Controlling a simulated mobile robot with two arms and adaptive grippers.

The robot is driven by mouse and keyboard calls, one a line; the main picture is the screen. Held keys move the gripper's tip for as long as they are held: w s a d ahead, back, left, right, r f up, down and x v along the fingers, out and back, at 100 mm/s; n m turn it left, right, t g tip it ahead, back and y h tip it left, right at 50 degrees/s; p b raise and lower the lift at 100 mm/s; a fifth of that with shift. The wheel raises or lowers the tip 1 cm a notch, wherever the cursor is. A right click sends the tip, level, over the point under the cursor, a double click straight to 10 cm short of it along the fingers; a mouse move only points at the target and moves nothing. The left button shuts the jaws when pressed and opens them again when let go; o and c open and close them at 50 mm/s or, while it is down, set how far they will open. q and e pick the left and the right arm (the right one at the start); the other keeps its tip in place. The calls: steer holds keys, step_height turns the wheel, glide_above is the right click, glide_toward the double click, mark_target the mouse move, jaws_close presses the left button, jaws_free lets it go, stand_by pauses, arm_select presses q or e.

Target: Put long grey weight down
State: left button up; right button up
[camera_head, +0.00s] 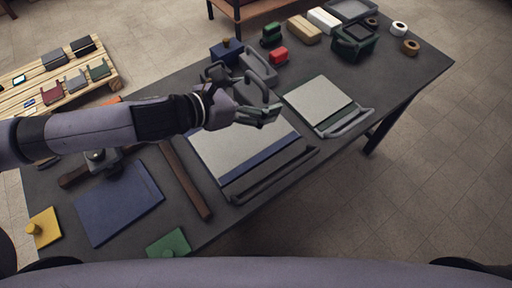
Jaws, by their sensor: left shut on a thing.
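My left gripper (257,112) reaches in from the left and is shut on a grey thing above the large board. That thing appears to be the long grey weight, but the fingers hide most of it and its outline is hard to make out. I cannot tell whether it touches the board. The large board (230,158) has a pale grey top and a blue edge. Another long grey weight with a handle (272,177) lies along its near edge. My right gripper is not in view.
A smaller green-edged board (318,98) has a grey handled bar (347,124) along its near side. A pallet (60,75) stands left.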

arm_select(q)
steer(key=shift+s+d+f, duration=0.1)
steer(key=shift+f, duration=0.05)
steer(key=b, duration=0.1)
glide_above(257, 152)
step_height(257, 152, down, 14)
steer(key=shift+f, duration=2.55)
steer(key=shift+f, duration=0.1)
steer(key=o, duration=1.9)
steer(key=shift+f, duration=0.2)
